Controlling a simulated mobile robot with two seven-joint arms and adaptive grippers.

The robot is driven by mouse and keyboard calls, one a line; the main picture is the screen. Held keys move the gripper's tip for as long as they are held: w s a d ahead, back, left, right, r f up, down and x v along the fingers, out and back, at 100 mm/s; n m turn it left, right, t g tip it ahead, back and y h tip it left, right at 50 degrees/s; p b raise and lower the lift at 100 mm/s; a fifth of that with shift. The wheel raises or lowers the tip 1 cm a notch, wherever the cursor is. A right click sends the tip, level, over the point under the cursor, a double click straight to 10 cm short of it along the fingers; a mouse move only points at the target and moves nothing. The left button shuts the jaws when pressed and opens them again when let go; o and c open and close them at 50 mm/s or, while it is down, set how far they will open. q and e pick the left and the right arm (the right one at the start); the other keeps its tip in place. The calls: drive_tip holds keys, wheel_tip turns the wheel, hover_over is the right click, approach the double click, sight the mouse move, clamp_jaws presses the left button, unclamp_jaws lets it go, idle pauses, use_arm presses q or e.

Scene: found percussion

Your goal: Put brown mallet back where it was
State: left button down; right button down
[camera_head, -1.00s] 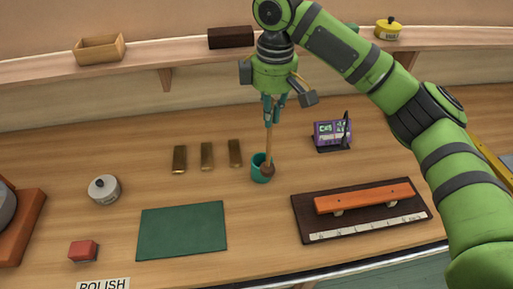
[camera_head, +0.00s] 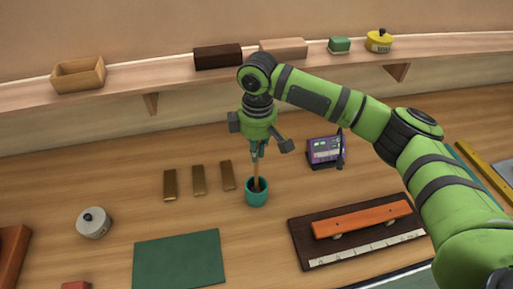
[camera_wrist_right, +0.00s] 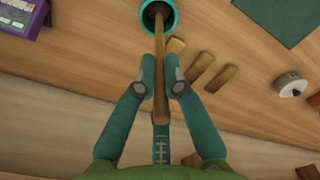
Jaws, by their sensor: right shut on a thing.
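The brown mallet (camera_head: 256,172) stands nearly upright, head down, in the teal cup (camera_head: 257,198) on the bench. Its head is inside the cup and mostly hidden by the rim. My right gripper (camera_head: 256,152) is above the cup, shut on the upper part of the mallet's handle. In the right wrist view both fingers (camera_wrist_right: 161,85) close on the wooden handle (camera_wrist_right: 160,60), which runs into the teal cup (camera_wrist_right: 157,14) at the top edge. I cannot tell whether the head touches the cup's bottom. My left gripper is not in view.
Several brass bars (camera_head: 199,180) lie left of the cup. A purple device (camera_head: 323,150) stands to the right, and an orange bar (camera_head: 362,218) on a dark board is at front right. A green mat (camera_head: 178,262) and a lidded pot (camera_head: 94,222) are at left. A shelf (camera_head: 130,85) runs behind.

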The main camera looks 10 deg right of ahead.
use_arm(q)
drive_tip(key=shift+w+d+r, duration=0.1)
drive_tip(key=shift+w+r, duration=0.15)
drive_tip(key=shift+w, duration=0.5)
use_arm(e)
drive_tip(key=shift+f, duration=0.35)
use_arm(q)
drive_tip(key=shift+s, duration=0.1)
use_arm(e)
drive_tip(key=shift+f, duration=0.1)
drive_tip(key=c, duration=1.3)
unclamp_jaws()
drive_tip(key=shift+c, duration=0.2)
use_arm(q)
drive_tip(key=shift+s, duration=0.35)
